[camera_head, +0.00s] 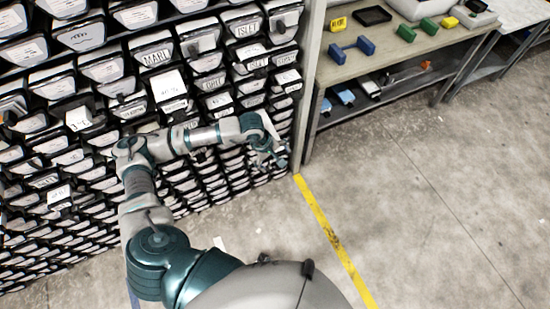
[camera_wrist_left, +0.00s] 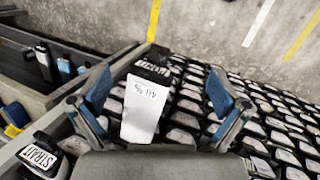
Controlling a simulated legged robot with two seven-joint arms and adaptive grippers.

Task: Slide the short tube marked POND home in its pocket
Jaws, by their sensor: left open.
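My left gripper (camera_head: 270,156) is in front of the lower right part of the rack, near its upright post. In the left wrist view the gripper (camera_wrist_left: 160,85) has its two blue-padded fingers spread wide apart. A white tube end or label card (camera_wrist_left: 145,108) with handwriting lies between the fingers in that view, apart from both. Its writing is upside down and I cannot read it. I cannot make out the word POND on any label. Readable labels include MARL (camera_head: 154,57), and STRAIT (camera_wrist_left: 39,157) in the wrist view. My right gripper is not in view.
The rack (camera_head: 309,80) is filled with rows of white-labelled tubes in black pockets. To its right a bench (camera_head: 420,50) carries blue, green and yellow items, with blue and white things on the shelf below. A yellow line (camera_head: 335,240) crosses the clear concrete floor.

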